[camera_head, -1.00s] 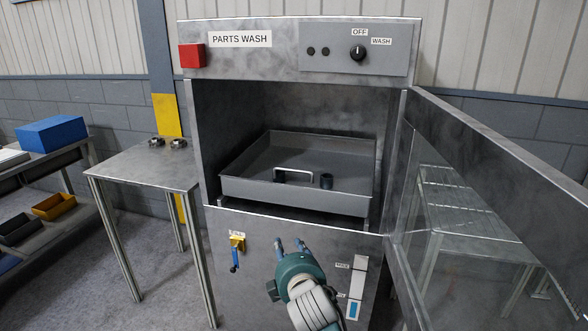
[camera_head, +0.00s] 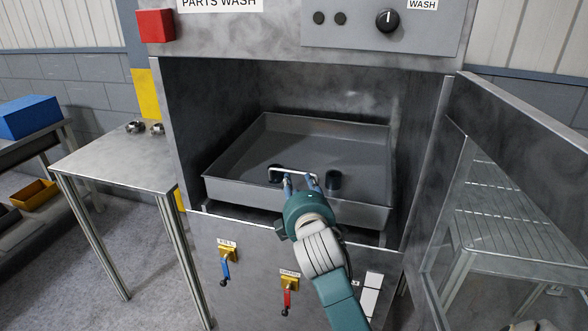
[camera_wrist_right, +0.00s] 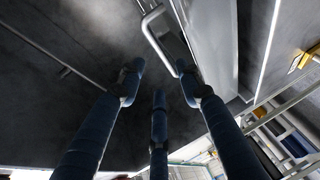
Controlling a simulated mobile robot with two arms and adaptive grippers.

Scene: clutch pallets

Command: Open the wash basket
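The wash basket (camera_head: 235,192) is a wide grey metal tray inside the open parts washer. A pale bar handle (camera_head: 292,169) shows at its front middle; it also shows in the wrist view (camera_wrist_right: 150,27). My right gripper (camera_head: 303,181) is at the handle, with blue fingers pointing toward it. In the wrist view its fingers (camera_wrist_right: 158,80) are spread apart, with one fingertip close to the handle's end. I cannot tell whether they touch. My left gripper is not in view.
The washer door (camera_head: 520,135) stands open at the right. A control panel (camera_head: 385,24) with a knob is above the opening. Blue (camera_head: 225,270) and red (camera_head: 287,300) valve levers are below. A metal side table (camera_head: 115,163) stands at the left.

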